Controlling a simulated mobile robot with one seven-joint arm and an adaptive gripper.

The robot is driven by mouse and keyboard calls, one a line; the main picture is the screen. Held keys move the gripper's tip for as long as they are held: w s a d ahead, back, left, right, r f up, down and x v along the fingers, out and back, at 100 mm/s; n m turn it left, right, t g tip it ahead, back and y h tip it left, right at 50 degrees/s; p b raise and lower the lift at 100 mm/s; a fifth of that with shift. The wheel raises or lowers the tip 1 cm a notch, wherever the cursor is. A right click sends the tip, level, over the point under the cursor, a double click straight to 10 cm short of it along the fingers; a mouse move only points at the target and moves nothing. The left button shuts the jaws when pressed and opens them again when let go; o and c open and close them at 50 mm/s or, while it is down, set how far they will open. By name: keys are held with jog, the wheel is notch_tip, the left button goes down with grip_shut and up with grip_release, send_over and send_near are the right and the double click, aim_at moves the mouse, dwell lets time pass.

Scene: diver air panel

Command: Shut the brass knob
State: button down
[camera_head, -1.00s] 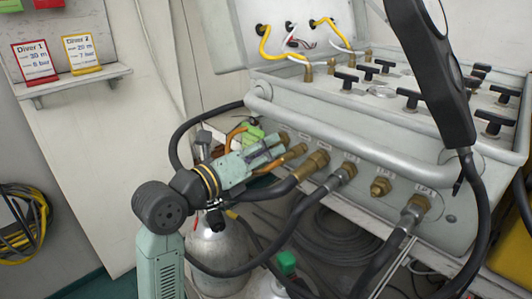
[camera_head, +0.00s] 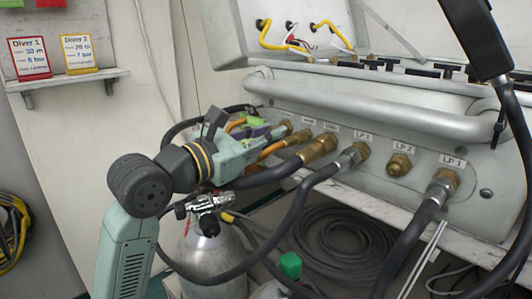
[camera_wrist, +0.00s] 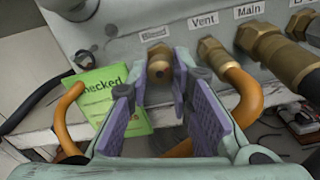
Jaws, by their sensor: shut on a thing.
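The brass knob (camera_wrist: 159,66) is a small brass fitting under the "Bleed" label at the left end of the grey panel front. In the wrist view my gripper (camera_wrist: 160,80) has its purple-padded fingertips on either side of this knob and is shut on it. In the head view my gripper (camera_head: 276,133) reaches the panel's left end from the left. There its fingers largely hide the knob. A green "checked" tag (camera_wrist: 112,100) hangs just left of the fingers, by an orange hose (camera_wrist: 68,120).
To the right, the "Vent" fitting (camera_wrist: 210,48) with an orange hose and the larger "Main" fitting (camera_wrist: 270,50) sit close by. A tubular rail (camera_head: 350,92) runs above the fittings. A gas cylinder (camera_head: 210,260) and black hoses lie below my gripper.

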jog(key=shift+f+m+b, duration=0.1)
jog(key=shift+m+b, duration=2.3)
jog(key=shift+m, duration=0.5)
jog(key=c, duration=1.7)
grip_release()
jog(key=v, duration=1.2)
